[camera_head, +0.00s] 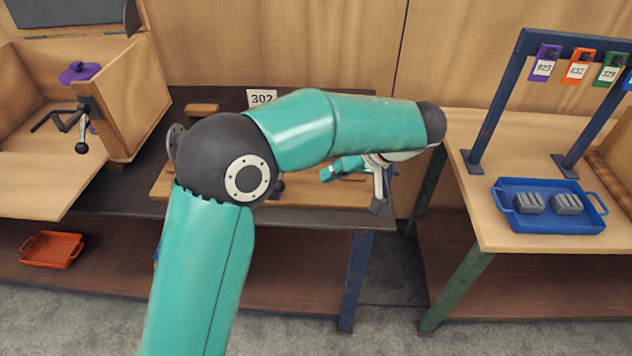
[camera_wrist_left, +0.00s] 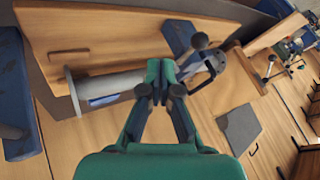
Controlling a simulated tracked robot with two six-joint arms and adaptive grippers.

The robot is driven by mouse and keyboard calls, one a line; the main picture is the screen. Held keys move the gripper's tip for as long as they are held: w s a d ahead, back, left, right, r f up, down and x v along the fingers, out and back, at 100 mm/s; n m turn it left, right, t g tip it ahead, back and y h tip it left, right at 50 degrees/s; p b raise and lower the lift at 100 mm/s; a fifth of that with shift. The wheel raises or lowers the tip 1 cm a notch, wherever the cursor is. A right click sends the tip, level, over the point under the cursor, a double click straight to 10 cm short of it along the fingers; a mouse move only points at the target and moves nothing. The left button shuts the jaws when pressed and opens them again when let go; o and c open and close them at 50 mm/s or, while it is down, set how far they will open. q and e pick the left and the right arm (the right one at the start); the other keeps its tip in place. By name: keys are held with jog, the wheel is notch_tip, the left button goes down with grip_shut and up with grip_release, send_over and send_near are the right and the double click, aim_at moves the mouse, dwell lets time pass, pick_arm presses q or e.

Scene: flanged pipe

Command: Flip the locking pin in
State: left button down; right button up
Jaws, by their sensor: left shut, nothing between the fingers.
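In the left wrist view a grey pipe (camera_wrist_left: 115,88) with a round flange (camera_wrist_left: 73,92) lies along a wooden board (camera_wrist_left: 110,40). At the pipe's right end is a blue block (camera_wrist_left: 180,38) with a dark curved lever and black ball knobs (camera_wrist_left: 200,41). Which part is the locking pin I cannot tell for sure. My left gripper (camera_wrist_left: 160,75) is shut and empty, its tips in front of the pipe's right end in that view; contact cannot be told. In the head view my left gripper (camera_head: 332,172) is over the middle table, and my arm hides most of the fixture. My right gripper is not in view.
A wooden box (camera_head: 137,95) with a crank and purple knob stands at the left. At the right, a blue tray (camera_head: 515,222) with grey blocks sits before a blue rack (camera_head: 500,95) of numbered tags. An orange tray (camera_head: 38,262) lies on the lower shelf.

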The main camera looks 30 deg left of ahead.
pick_arm(q)
jog(key=v, duration=0.3)
jog(key=shift+w+d+r, duration=0.1)
dwell(0.4)
